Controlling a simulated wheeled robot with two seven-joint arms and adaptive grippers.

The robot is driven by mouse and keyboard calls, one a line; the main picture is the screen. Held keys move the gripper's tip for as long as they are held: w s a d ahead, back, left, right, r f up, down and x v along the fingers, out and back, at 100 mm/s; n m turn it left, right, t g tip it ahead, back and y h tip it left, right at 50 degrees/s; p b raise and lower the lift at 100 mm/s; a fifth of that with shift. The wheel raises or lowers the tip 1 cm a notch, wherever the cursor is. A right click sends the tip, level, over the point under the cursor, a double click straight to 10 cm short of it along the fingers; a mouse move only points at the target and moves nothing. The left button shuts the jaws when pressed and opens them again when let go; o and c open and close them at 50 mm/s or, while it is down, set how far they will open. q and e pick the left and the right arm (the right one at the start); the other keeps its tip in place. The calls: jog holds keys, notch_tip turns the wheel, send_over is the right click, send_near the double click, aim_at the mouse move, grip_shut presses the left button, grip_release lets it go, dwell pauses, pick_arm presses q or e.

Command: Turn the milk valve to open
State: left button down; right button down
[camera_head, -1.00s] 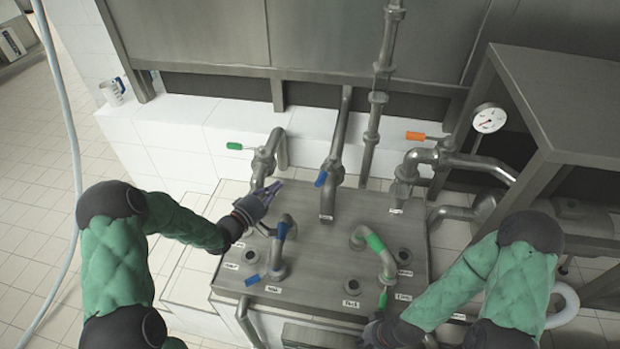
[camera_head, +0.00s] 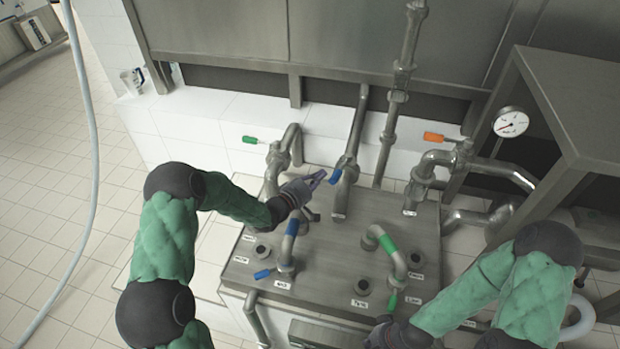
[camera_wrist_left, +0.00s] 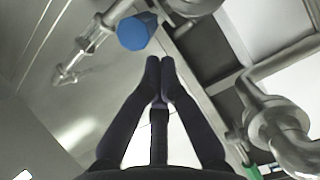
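A valve with a blue handle (camera_head: 335,176) sits on the middle pipe (camera_head: 350,160) at the back of the steel counter; I cannot read its label. My left gripper (camera_head: 321,176) is just left of this handle, its tips close to it; contact cannot be told. In the left wrist view the left gripper's fingertips (camera_wrist_left: 160,64) are together with nothing between them. A blue handle end (camera_wrist_left: 137,32) shows just beyond and left of the tips. My right gripper (camera_head: 382,326) is at the counter's front edge, near a green handle (camera_head: 393,300); its fingers are too unclear to judge.
The steel counter (camera_head: 330,255) also bears a blue-banded curved pipe (camera_head: 291,232) and a green-banded one (camera_head: 388,246). A green handle (camera_head: 249,140) and an orange handle (camera_head: 434,137) are at the back. A gauge (camera_head: 510,124) and steel table stand right.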

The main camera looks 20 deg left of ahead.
aim_at(334, 183)
pick_arm(q)
jog(key=shift+s+d+f, duration=0.1)
jog(key=shift+d+f, duration=0.05)
jog(key=shift+d, duration=0.4)
jog(key=d, duration=0.1)
jog(key=s+d, duration=0.1)
jog(key=d+b, duration=0.1)
jog(key=shift+s+d+f, duration=0.1)
jog(key=shift+s+d, duration=0.1)
jog(key=shift+s, duration=0.1)
jog(key=shift+s+a, duration=0.1)
jog(key=shift+a, duration=0.15)
